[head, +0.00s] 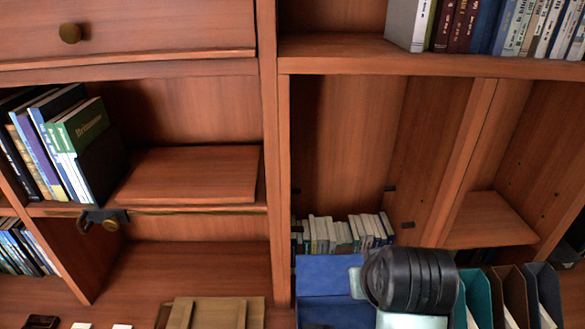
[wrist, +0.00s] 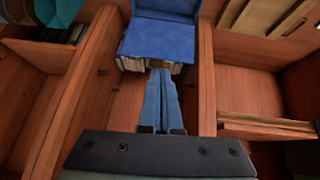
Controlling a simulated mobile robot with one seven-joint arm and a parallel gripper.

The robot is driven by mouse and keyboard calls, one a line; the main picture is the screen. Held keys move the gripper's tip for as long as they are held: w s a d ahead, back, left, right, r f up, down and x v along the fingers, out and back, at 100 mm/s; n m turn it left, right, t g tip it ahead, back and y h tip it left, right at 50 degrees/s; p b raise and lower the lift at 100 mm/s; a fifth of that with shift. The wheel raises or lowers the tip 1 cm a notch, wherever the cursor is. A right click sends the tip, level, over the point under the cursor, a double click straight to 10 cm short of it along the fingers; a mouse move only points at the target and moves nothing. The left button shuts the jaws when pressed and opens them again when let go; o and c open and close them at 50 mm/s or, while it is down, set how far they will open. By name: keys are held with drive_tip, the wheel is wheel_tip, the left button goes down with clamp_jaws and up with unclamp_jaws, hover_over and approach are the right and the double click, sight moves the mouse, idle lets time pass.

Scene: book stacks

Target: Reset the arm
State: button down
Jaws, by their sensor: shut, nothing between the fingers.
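My gripper (wrist: 160,72) shows in the wrist view. Its two long blue-grey fingers lie side by side, shut with nothing between them. They point toward the blue box (wrist: 158,38) and a row of small books (wrist: 132,64) in the shelf bay. I cannot tell how far the fingertips are from these. In the head view, a black, rounded part of my arm with pale pieces is at the bottom right, in front of the blue box (head: 322,275). The fingers cannot be made out there.
A wooden bookcase fills the view, with an upright divider (head: 276,190) left of my arm. Books (head: 65,145) stand on the left shelf beside a wooden board (head: 190,175). Several file holders (head: 508,295) stand at the lower right. The upper part of the middle bay is empty.

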drive_tip(key=w+a+r+t+b, duration=0.1)
drive_tip(key=w+a+r+t, duration=0.15)
drive_tip(key=r, duration=0.35)
drive_tip(key=w+a+r+t, duration=0.2)
drive_tip(key=r+t, duration=0.1)
drive_tip(key=r, duration=0.3)
drive_tip(key=w+a+r+t+b, duration=0.1)
drive_tip(key=w+a+r+t, duration=0.15)
drive_tip(key=r, duration=0.35)
drive_tip(key=s+a+r+t+b, duration=0.1)
drive_tip(key=s+a+r+t, duration=0.1)
drive_tip(key=s+r+t, duration=0.4)
drive_tip(key=s+a+r+t, duration=0.3)
drive_tip(key=s+r+t, duration=0.3)
drive_tip(key=r, duration=1.1)
drive_tip(key=s, duration=0.4)
drive_tip(key=shift+r+m+y+b, duration=0.2)
drive_tip(key=shift+m+y+b, duration=0.1)
drive_tip(key=shift+b, duration=0.1)
drive_tip(key=shift+w, duration=0.1)
